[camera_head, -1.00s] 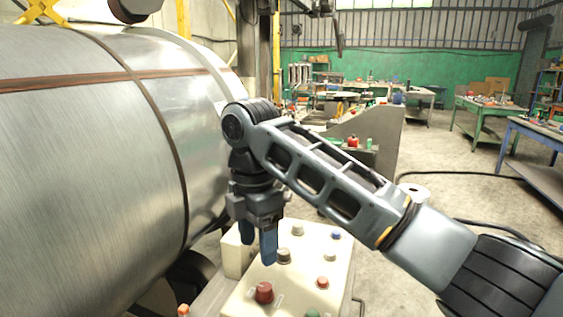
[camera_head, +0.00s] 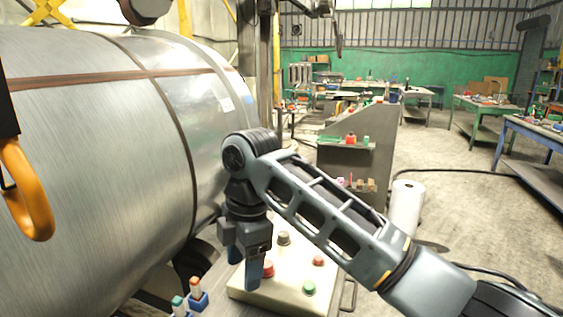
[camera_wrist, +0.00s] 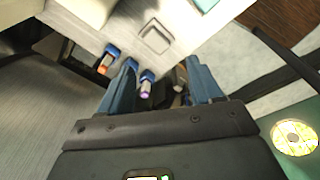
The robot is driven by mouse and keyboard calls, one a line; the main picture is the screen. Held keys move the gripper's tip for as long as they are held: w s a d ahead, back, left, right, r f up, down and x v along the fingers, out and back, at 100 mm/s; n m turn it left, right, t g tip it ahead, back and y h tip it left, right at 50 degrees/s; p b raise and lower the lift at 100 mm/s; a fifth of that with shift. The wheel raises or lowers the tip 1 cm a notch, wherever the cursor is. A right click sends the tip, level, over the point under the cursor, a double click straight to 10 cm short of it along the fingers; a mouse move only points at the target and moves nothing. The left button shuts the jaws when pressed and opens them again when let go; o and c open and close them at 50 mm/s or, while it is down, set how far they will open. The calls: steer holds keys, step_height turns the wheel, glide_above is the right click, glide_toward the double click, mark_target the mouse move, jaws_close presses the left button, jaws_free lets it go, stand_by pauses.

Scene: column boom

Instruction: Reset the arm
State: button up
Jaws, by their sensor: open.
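My gripper (camera_head: 251,276) hangs from my arm in the head view and points down in front of the control box (camera_head: 325,268). Its two blue fingers stand apart, and nothing shows between them that they hold. In the wrist view my gripper (camera_wrist: 163,85) also shows its fingers spread. The control box is pale and carries red, green and dark knobs. My arm hides part of it.
A large metal coil (camera_head: 100,130) fills the left side, close to my gripper. An orange hook (camera_head: 27,195) hangs at the far left. Small blue-based items (camera_head: 197,297) stand at the bottom. A white roll (camera_head: 405,207) stands on the floor, with workbenches behind.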

steer(key=s+a+f+m+t+y, duration=0.1)
steer(key=s+a+f+m+y, duration=0.1)
steer(key=s+f, duration=0.1)
steer(key=s+a+f+m+y, duration=0.2)
steer(key=s+a+f, duration=0.1)
steer(key=f, duration=0.3)
steer(key=s+a+f+m+t+y, duration=0.1)
steer(key=s+a+f+m+y, duration=0.1)
steer(key=s+f+m+y, duration=0.1)
steer(key=shift+s+a+f+t, duration=0.15)
steer(key=shift+s+f, duration=0.15)
steer(key=shift+f, duration=0.15)
steer(key=shift+s+f+t, duration=0.15)
steer(key=shift+s+f, duration=0.1)
steer(key=shift+f, duration=0.15)
steer(key=s+d+f+m+t+h, duration=0.2)
steer(key=s+d+m+t, duration=0.3)
steer(key=s+d+m, duration=0.45)
steer(key=s+d+f+m+t+h, duration=0.25)
steer(key=s+d+m+t, duration=0.3)
steer(key=s+d, duration=0.6)
steer(key=s+d+r+m+t+h, duration=0.2)
steer(key=s+d+r+m+h, duration=0.15)
steer(key=s+d+r, duration=1.05)
step_height(320, 180, down, 12)
steer(key=b, duration=1)
steer(key=shift+d+r+n, duration=0.2)
steer(key=shift+d+n, duration=0.1)
steer(key=shift+n, duration=0.15)
